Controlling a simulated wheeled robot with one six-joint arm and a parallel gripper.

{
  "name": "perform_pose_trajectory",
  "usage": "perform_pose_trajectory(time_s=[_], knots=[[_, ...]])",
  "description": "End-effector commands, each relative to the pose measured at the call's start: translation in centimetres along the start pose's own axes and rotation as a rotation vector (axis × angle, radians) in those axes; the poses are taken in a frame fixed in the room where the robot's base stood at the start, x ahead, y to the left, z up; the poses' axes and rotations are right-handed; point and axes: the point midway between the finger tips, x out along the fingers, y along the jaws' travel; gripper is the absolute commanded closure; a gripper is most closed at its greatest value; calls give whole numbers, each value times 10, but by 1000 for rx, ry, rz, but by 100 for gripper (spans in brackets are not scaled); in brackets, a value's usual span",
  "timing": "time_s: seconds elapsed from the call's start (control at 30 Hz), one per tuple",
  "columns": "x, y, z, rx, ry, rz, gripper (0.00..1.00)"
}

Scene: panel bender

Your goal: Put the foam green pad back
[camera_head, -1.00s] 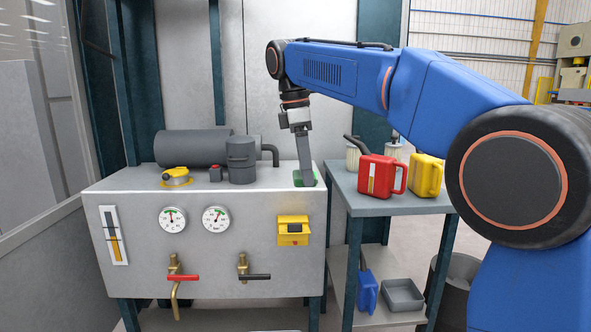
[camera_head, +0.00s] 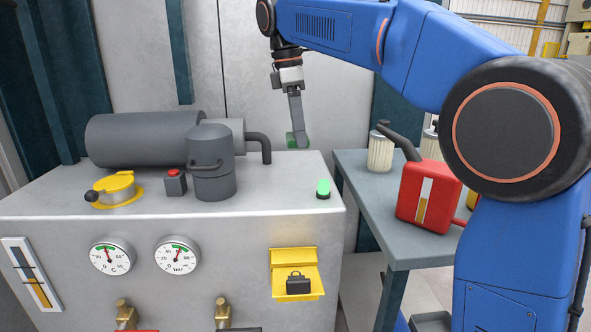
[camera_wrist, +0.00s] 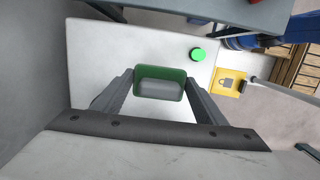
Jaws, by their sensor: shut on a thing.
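My gripper (camera_head: 296,138) is shut on the green pad (camera_head: 291,141), holding it above the back right part of the grey cabinet top (camera_head: 270,190). In the wrist view the green pad (camera_wrist: 160,73) sits between the two fingers of my gripper (camera_wrist: 160,86), with a grey face inside a green border. Its underside is hidden from the head view. A bright green round-topped button or lamp (camera_head: 323,187) stands on the cabinet top near its right edge; it also shows in the wrist view (camera_wrist: 197,55), apart from the pad.
A dark grey canister (camera_head: 212,175), a red button box (camera_head: 175,182) and a yellow cap (camera_head: 117,188) stand left on the cabinet. A yellow bracket (camera_head: 296,260) is on its front. A red can (camera_head: 427,195) stands on the side table (camera_head: 385,235). The cabinet's middle is clear.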

Motion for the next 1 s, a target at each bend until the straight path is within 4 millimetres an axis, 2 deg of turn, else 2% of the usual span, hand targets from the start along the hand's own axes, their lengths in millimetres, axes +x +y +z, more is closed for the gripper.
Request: perform_pose_trajectory(time_s=[0.13,0.4,0.67,0.9,1.0], knots=[[8,-1,-1,0,-1,-1,55],[49,0,-7,0,-1,-2,55],[65,0,-10,0,-1,-1,55],[95,0,-14,-1,-1,-1,55],[99,0,-15,0,0,0,55]])
